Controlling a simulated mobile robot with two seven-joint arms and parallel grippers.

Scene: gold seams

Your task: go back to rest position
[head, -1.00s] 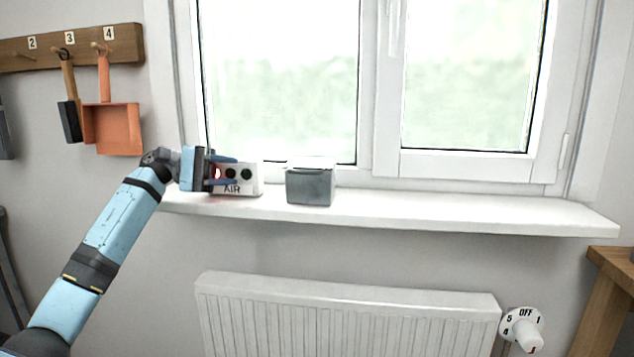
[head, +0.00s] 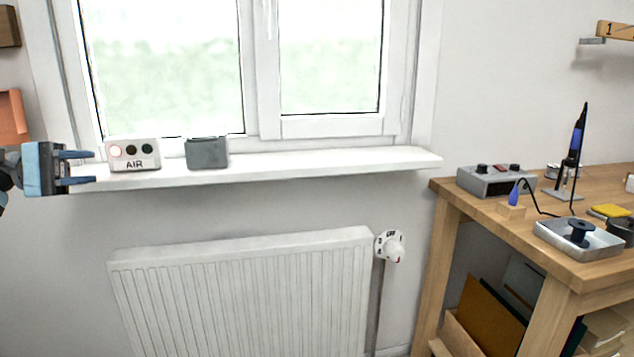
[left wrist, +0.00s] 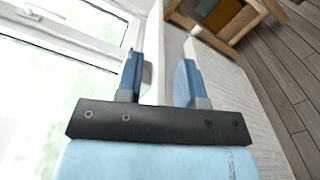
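My left gripper (head: 80,170) is at the left edge of the head view, just left of the white AIR box (head: 133,155) on the window sill. Its two blue fingers are apart with nothing between them. In the left wrist view the fingers (left wrist: 160,78) also stand apart and empty. The AIR box has a row of round lights, the left one ringed red. My right gripper is in neither view.
A grey box (head: 207,152) stands on the sill (head: 330,162) beside the AIR box. A white radiator (head: 245,290) with a valve knob (head: 391,247) is below. A wooden workbench (head: 560,262) at right carries a grey control unit (head: 496,180), a soldering iron and a metal tray (head: 578,240).

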